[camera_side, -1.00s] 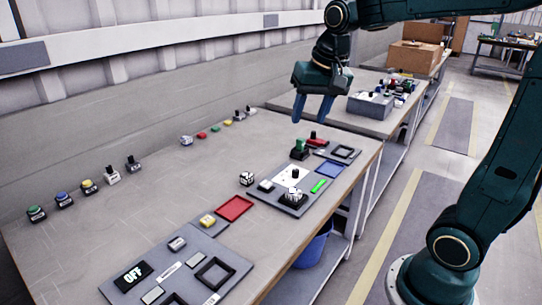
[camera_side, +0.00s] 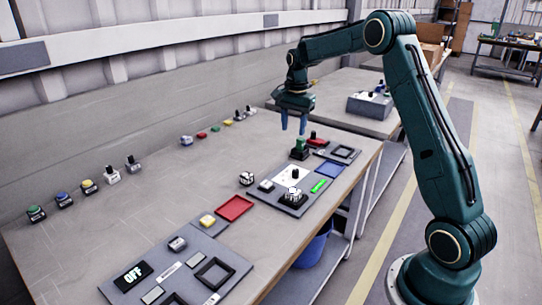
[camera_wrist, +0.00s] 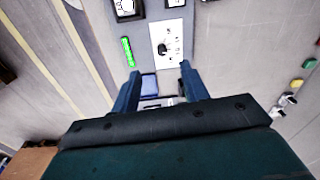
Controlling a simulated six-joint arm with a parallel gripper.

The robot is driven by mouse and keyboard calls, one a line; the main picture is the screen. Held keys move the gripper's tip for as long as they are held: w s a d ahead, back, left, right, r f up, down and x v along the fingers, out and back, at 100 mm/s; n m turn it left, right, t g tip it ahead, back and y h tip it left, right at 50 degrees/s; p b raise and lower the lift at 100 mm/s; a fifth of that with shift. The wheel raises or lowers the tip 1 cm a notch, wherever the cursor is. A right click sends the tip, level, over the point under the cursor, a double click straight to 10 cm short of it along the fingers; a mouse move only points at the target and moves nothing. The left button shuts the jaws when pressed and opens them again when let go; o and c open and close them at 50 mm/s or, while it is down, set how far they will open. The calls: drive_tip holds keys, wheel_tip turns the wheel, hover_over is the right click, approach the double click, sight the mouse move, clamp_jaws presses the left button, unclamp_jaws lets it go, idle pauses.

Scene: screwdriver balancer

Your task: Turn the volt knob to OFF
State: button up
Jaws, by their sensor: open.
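A black knob (camera_side: 294,173) stands on a white plate (camera_side: 284,180) in the grey panel at the right part of the bench. I take it for the volt knob, but its label is too small to read. In the wrist view the knob (camera_wrist: 162,48) and plate (camera_wrist: 168,35) lie above and just beyond my fingertips. My gripper (camera_side: 293,128) is open and empty, pointing down above the bench, behind the knob in the side view. Its two blue fingers (camera_wrist: 160,88) are apart, clear of the knob. Which way the knob points is unclear.
A black-and-white part (camera_side: 292,197) and a green bar (camera_side: 320,185) sit near the knob. A green-topped block (camera_side: 300,147) and a red part (camera_side: 317,141) stand below my gripper. An OFF display (camera_side: 132,275) is on the front-left panel.

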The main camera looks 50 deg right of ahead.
drive_tip(key=m, duration=0.2)
hover_over(296, 170)
wheel_tip(296, 170, down, 6)
drive_tip(key=shift+w+r+g, duration=0.1)
drive_tip(key=shift+r+g, duration=0.1)
drive_tip(key=shift+g, duration=0.1)
drive_tip(key=shift+f, duration=0.1)
drive_tip(key=shift+f, duration=6.8)
clamp_jaws()
